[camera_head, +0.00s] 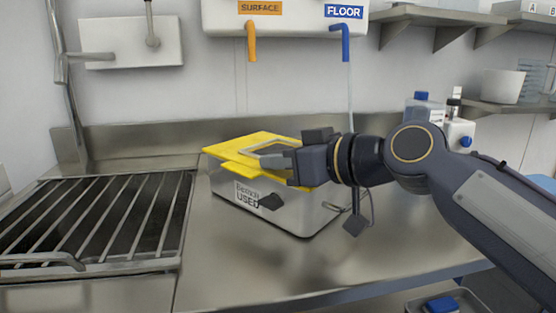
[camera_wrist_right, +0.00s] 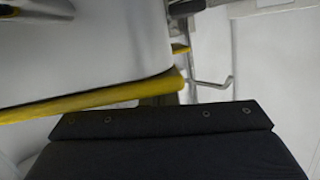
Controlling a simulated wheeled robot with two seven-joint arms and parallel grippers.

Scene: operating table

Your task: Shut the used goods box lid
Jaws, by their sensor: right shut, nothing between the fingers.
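The used goods box (camera_head: 295,217) is a steel box with a "USED" label on its front, standing on the steel counter. Its yellow lid (camera_head: 228,149) lies over the top, low and nearly flat, with its left corner sticking out past the box. I cannot tell whether it sits flush. My right gripper (camera_head: 282,160) is shut and empty, at the right part of the lid and hiding some of it. Whether it touches the lid is unclear. A yellow edge (camera_wrist_right: 100,103) crosses the right wrist view just beyond the dark gripper body. My left gripper is not in view.
A sink with a metal grate (camera_head: 95,215) is set in the counter (camera_head: 225,285) at left. Bottles (camera_head: 458,133) stand behind my right arm, below a shelf with a white bowl (camera_head: 502,86). A tray with a blue item (camera_head: 441,304) is at lower right. The counter front is clear.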

